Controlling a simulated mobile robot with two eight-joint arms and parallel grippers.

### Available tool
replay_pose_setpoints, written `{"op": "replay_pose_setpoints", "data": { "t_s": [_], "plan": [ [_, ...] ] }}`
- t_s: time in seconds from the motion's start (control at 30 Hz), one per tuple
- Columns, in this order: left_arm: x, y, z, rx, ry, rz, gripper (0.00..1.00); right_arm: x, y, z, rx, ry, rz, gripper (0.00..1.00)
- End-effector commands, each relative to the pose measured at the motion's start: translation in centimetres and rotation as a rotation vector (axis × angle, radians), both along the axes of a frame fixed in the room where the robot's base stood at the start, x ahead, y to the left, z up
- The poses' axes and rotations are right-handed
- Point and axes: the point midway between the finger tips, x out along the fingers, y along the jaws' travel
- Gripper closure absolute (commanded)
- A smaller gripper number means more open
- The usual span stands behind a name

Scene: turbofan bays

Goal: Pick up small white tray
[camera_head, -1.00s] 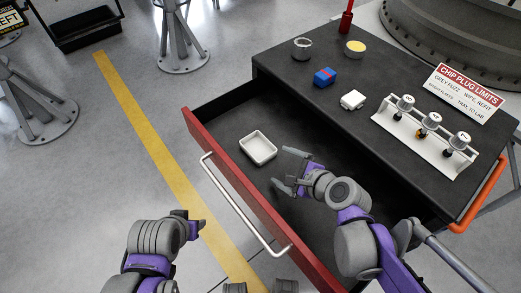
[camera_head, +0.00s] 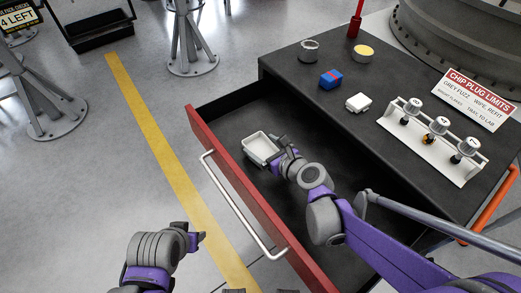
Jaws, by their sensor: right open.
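The small white tray (camera_head: 257,147) lies flat in the open drawer, near its left end. My right gripper (camera_head: 273,152) is over the tray's right side with its fingers apart. The near finger and wrist hide part of the tray's right edge. I cannot tell whether a finger touches the rim. My left arm (camera_head: 160,260) is low at the left, outside the drawer. Its gripper end (camera_head: 196,238) points right, and its jaw state is unclear.
The drawer's red front (camera_head: 240,190) with its silver handle (camera_head: 240,205) stands up before the tray. On the cart top are a blue block (camera_head: 331,79), a white block (camera_head: 358,102), a jar (camera_head: 308,50), a yellow-filled cup (camera_head: 363,53) and a plug rack (camera_head: 435,142).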

Motion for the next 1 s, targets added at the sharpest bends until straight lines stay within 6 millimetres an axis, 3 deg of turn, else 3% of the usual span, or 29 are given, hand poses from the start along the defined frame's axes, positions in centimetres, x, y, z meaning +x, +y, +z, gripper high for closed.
{"op": "replay_pose_setpoints", "data": {
  "t_s": [0.2,0.47,0.87,1.0],
  "plan": [
    [0.0,0.0,-0.2,0.000,0.001,0.000,0.50,2.1,1.6,-1.2,0.000,0.000,0.001,0.00],
    [0.0,0.0,-0.2,0.000,0.001,0.000,0.50,2.3,1.7,-1.3,-0.002,0.000,0.001,0.00],
    [0.0,0.0,-0.2,0.000,0.001,0.000,0.50,2.3,1.7,-1.3,-0.002,0.000,0.001,0.67],
    [0.0,0.0,-0.2,0.000,0.001,0.000,0.50,2.3,1.7,-1.3,-0.002,0.000,0.001,0.67]
  ]
}}
